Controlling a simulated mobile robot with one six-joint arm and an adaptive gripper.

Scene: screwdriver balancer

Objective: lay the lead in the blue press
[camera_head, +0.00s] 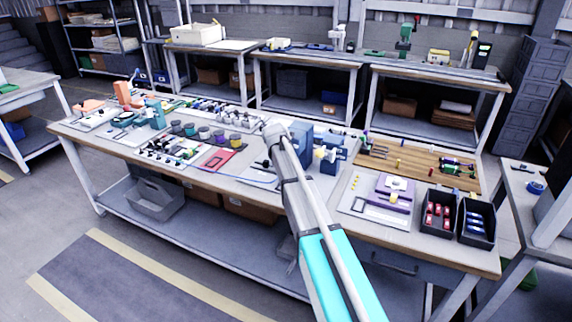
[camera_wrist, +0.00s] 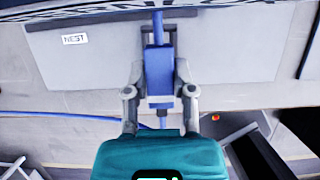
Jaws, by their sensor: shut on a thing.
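My gripper (camera_wrist: 160,75) is shut on a blue block-shaped piece (camera_wrist: 157,62) with a thin blue stem pointing up in the wrist view. A blue cord (camera_wrist: 70,114) runs from the left toward this piece, so it looks like an end of the lead; their join is hidden. The held piece is over a pale grey plate marked NEST (camera_wrist: 230,55). In the head view, a blue machine (camera_head: 331,157), probably the blue press, stands right of my arm on the long bench.
A red tray (camera_head: 214,160) and several dark pots are left of my arm. A wooden board with tools (camera_head: 420,165) and two dark bins (camera_head: 438,213) are to the right. A dark blue strip with white lettering (camera_wrist: 215,8) crosses the top of the wrist view.

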